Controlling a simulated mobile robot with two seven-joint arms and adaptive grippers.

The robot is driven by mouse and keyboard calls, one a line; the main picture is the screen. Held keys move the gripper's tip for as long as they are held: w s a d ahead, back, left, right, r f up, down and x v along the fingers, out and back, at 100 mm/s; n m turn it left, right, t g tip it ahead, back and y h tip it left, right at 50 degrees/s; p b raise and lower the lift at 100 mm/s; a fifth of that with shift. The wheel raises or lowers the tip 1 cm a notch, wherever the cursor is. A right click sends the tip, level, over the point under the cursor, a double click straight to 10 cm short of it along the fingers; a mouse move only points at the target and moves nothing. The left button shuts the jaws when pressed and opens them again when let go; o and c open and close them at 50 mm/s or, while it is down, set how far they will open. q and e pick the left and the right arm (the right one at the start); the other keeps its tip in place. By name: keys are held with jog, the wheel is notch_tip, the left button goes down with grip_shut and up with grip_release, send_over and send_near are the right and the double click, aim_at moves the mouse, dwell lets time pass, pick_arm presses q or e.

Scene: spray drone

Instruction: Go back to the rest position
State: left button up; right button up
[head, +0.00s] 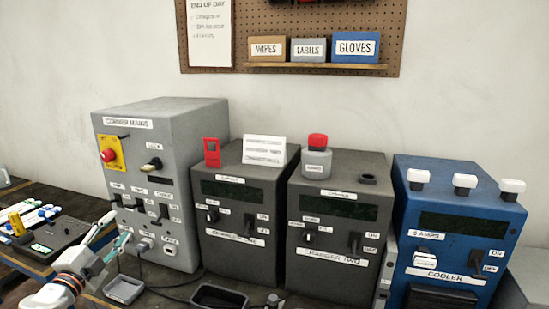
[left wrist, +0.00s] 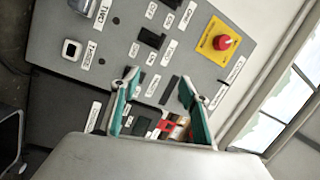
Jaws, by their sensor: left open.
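My left gripper (head: 110,240) is at the lower left of the head view, in front of the grey CORNER MAINS box (head: 160,200). In the left wrist view its two teal-padded fingers (left wrist: 160,90) stand apart with nothing held between them. The panel of the mains box (left wrist: 100,45) lies beyond the fingers there, with a red button on a yellow plate (left wrist: 220,42). I cannot tell the exact gap between the fingertips and the panel.
Two dark charger boxes (head: 235,268) (head: 330,274) and a blue COOLER box (head: 440,270) stand in a row to the right. A small grey tray (head: 123,289) and a black tray (head: 218,297) lie in front. A dark control pad (head: 62,232) is at the left. Cables cross the bench.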

pick_arm(q)
jog(key=s+d+f+n+g+y, duration=0.3)
jog(key=s+f, duration=0.4)
jog(key=s+d+f+n+g+y, duration=0.2)
jog(key=s+d+f+n, duration=0.15)
jog(key=s+f, duration=0.4)
jog(key=s+d+f+n+g, duration=0.1)
jog(key=s+d+f+g, duration=0.2)
jog(key=s, duration=0.7)
jog(key=s+d+f+n+g, duration=0.1)
jog(key=s+f+g, duration=0.3)
jog(key=s, duration=0.5)
jog(key=d+f+n+t+h, duration=0.2)
jog(key=d+f+h, duration=0.4)
jog(key=d+f, duration=0.8)
notch_tip(320, 180, down, 3)
jog(key=shift+w+r+n+t, duration=0.2)
jog(key=shift+w+n+t, duration=0.2)
jog(key=shift+t, duration=0.2)
